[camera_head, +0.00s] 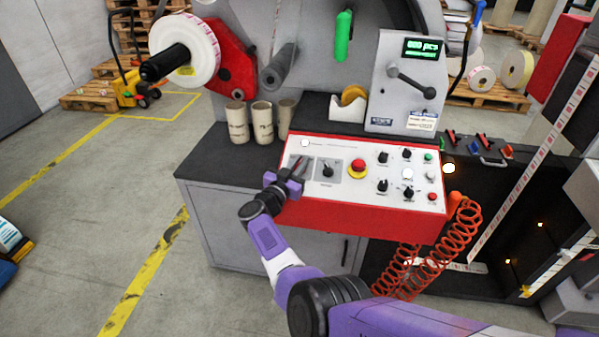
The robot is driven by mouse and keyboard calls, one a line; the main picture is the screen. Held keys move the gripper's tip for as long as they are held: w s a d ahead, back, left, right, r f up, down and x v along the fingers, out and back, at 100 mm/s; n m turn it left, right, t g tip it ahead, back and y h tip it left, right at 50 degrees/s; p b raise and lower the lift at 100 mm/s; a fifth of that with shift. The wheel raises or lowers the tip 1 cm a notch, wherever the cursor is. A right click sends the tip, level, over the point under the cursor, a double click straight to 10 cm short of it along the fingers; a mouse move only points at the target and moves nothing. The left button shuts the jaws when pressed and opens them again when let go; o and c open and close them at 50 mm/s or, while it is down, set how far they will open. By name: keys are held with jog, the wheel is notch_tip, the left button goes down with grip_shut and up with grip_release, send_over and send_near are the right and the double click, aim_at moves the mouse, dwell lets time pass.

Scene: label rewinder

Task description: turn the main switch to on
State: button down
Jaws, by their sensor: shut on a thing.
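The red control panel (365,215) has a white sloping face and stands at the front of the machine. My gripper (298,168) is at the left end of that face, reaching in from below left. It is shut on a small switch handle there, which I take to be the main switch; my fingers hide most of it, so its exact angle cannot be told. A grey plate shows around the fingertips. Just right of it, a black rotary knob (328,170) sits on another grey plate, apart from my gripper.
Right of these are a red emergency button (357,167) on yellow and several small knobs and lamps. Cardboard cores (262,122) stand on the dark worktop behind. A coiled orange hose (455,235) hangs at the panel's right. Open floor lies to the left.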

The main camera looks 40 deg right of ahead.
aim_at(297, 166)
jog(key=shift+f+m+g+h+b, duration=0.2)
jog(key=shift+m+g+b, duration=0.5)
jog(key=shift+b, duration=0.4)
jog(key=shift+f+m+g+h+b, duration=0.2)
jog(key=shift+m+g+b, duration=0.5)
jog(key=shift+b, duration=0.4)
jog(key=shift+s+r+g+b, duration=0.15)
jog(key=shift+g+b, duration=0.25)
jog(key=shift+b, duration=0.2)
jog(key=shift+r+m+g, duration=0.2)
jog(key=shift+m+g, duration=0.1)
jog(key=shift+m, duration=0.1)
jog(key=c, duration=1.5)
grip_release()
jog(key=shift+o, duration=0.2)
jog(key=a, duration=0.5)
jog(key=s+a, duration=0.1)
jog(key=a, duration=0.1)
jog(key=shift+a, duration=0.3)
